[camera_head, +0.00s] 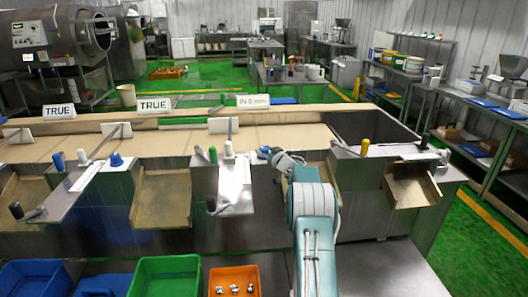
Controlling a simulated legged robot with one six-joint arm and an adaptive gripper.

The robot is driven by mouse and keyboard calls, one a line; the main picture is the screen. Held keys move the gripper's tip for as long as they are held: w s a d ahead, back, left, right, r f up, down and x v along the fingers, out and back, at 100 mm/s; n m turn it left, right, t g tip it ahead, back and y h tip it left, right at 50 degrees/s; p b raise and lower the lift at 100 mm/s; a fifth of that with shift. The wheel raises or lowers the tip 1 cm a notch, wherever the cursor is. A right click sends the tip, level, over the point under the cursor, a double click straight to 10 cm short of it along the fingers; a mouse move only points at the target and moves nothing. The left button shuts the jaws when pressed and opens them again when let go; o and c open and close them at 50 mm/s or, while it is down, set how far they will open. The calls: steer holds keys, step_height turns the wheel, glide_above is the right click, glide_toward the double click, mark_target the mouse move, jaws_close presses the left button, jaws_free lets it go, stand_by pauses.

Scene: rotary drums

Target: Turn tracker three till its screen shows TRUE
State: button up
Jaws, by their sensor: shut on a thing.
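Three small screens stand on the far rail of the long table. The left screen (59,111) and the middle screen (154,104) read TRUE. The right screen (252,101) seems to read "IN 5 mm". A white block (223,125) sits on the belt below the right screen. My gripper (265,152) is at the near edge of the belt, right of a green-topped handle (213,155) and a white post (228,150). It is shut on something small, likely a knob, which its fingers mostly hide.
Blue knobs (115,159) and black-tipped levers (211,204) line the near edge. Green (165,277), blue (30,280) and orange (234,282) crates sit below in front.

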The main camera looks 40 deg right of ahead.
steer(key=shift+r+n+y, duration=0.1)
steer(key=shift+n+y, duration=1.1)
steer(key=shift+y, duration=0.7)
steer(key=shift+n+y, duration=0.4)
steer(key=shift+y, duration=0.2)
steer(key=shift+r, duration=0.1)
steer(key=o, duration=1.2)
steer(key=shift+d, duration=0.1)
steer(key=shift+c, duration=0.2)
steer(key=v, duration=1.2)
